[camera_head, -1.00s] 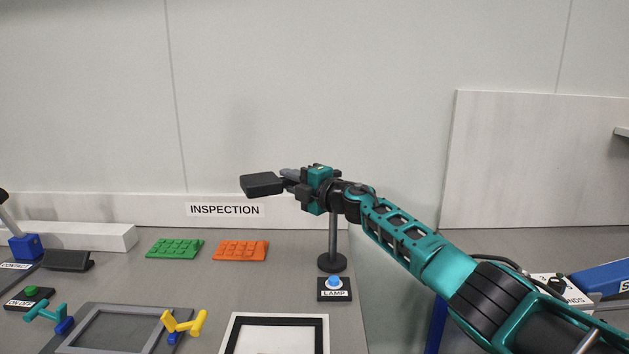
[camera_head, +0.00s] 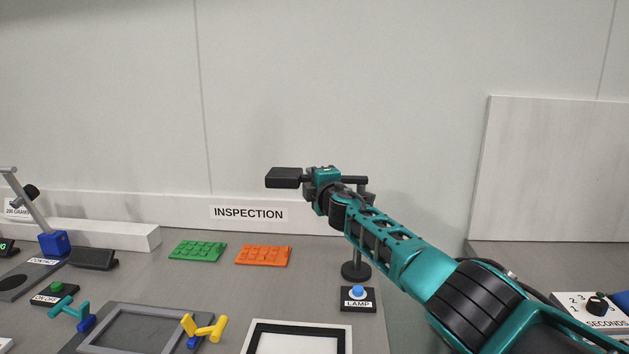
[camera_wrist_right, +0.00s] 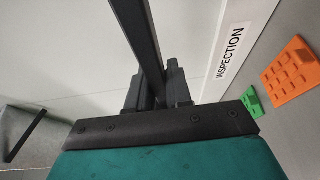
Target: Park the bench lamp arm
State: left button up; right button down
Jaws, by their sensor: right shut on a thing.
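The bench lamp has a dark post on a round base (camera_head: 356,271), with a horizontal arm (camera_head: 352,180) on top and a flat dark head (camera_head: 284,177) at the arm's left end. My right gripper (camera_head: 312,180) is at the lamp arm, between head and post, and hides part of it. In the right wrist view the dark lamp arm (camera_wrist_right: 145,45) runs between the two fingers (camera_wrist_right: 158,88), which are shut on it. The lamp's blue button (camera_head: 358,292) sits on a box labelled LAMP in front of the base. My left gripper is not in view.
A green brick plate (camera_head: 197,251) and an orange one (camera_head: 263,255) lie on the bench left of the lamp. A white-framed pad (camera_head: 256,330) and a grey tray (camera_head: 98,321) are nearer. The INSPECTION sign (camera_head: 248,213) is behind. A timer box (camera_head: 592,314) stands at right.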

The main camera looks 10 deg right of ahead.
jog(key=shift+d+r+h, duration=0.1)
jog(key=shift+h, duration=0.2)
jog(key=c, duration=1.1)
grip_release()
jog(key=shift+w, duration=0.15)
jog(key=shift+c, duration=0.2)
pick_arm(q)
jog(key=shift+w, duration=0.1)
